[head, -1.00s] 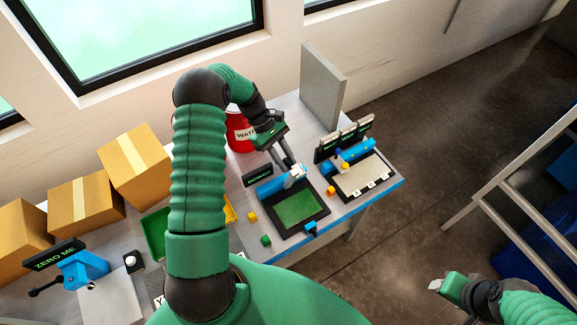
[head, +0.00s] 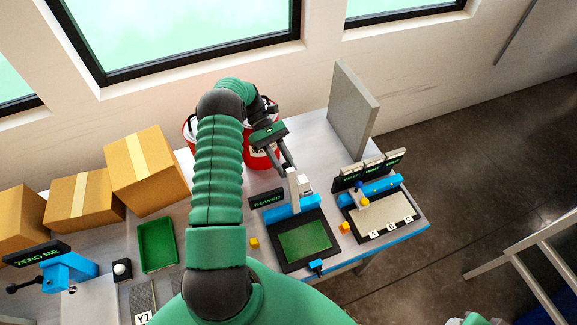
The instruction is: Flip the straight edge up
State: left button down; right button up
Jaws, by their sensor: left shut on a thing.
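A resin bath (head: 305,241) with a green surface in a dark frame stands on the bench at the centre of the head view. A blue bar (head: 285,213) lies along its back edge. A pale grey strip (head: 293,190), which looks like the straight edge, rises from this bar, roughly upright, beside a small white block (head: 306,184). My left gripper (head: 289,171) reaches down from behind and is shut on the top of the strip. The fingertips are small and partly hidden. Only a sliver of my right arm shows at the bottom edge.
A sign reading BOWED (head: 268,198) stands left of the bath. A second station (head: 384,215) with blue bar and several signs is to the right. Red buckets (head: 259,157), a grey panel (head: 352,108) and a green tray (head: 157,245) stand around.

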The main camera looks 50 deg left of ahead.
pick_arm(q)
jog(key=shift+d+f, duration=0.1)
jog(key=shift+f, duration=0.1)
jog(key=c, duration=1.5)
grip_release()
jog(key=o, duration=0.3)
jog(key=shift+w, duration=0.15)
jog(key=shift+d+r, duration=0.1)
jog(key=shift+r, duration=0.1)
